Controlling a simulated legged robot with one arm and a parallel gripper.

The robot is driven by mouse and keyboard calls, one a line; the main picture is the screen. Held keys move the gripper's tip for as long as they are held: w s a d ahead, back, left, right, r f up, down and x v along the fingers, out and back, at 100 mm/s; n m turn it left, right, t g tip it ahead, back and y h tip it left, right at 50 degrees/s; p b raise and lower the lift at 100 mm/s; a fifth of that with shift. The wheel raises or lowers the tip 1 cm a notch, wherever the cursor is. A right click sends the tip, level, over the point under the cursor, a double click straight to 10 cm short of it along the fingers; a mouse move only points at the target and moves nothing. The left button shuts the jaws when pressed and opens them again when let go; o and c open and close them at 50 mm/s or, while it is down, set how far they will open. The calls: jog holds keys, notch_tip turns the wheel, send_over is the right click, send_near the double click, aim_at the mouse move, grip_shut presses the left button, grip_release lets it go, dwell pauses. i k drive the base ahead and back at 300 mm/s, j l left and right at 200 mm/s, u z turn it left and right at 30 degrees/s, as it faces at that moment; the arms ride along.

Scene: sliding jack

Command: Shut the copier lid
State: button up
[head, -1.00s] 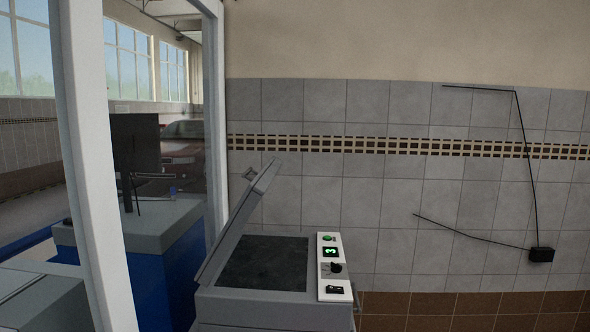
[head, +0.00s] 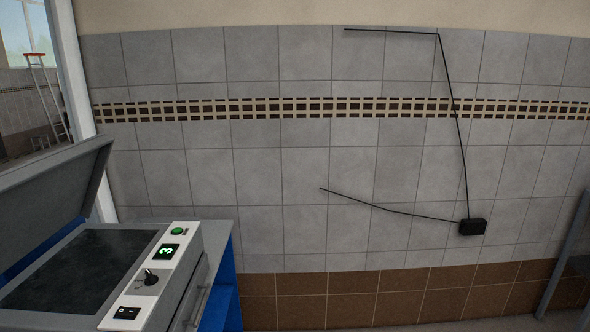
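The copier (head: 190,268) stands at the lower left of the head view, partly cut off by the frame's edge. Its grey lid (head: 52,190) is raised and tilted open, hinged on the left side. The dark glass bed (head: 82,265) shows bare beneath it. My gripper is not in view.
The copier stands by a blue cabinet (head: 228,290). A tiled wall (head: 330,170) is behind, with a black box (head: 473,227) and cables on it. A white frame post (head: 78,110) stands at the left. A grey post (head: 565,250) is at the right.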

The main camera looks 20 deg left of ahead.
aim_at(39, 195)
jog(key=i+j+u, duration=0.1)
jog(key=i+u, duration=0.3)
jog(key=i, duration=0.5)
jog(key=i+l+u, duration=0.15)
jog(key=i+u, duration=0.25)
jog(key=i, duration=0.45)
jog(key=i+u, duration=0.65)
jog(key=u, duration=0.15)
jog(key=i+l+u, duration=0.15)
jog(key=i+u, duration=0.25)
jog(key=k, duration=0.1)
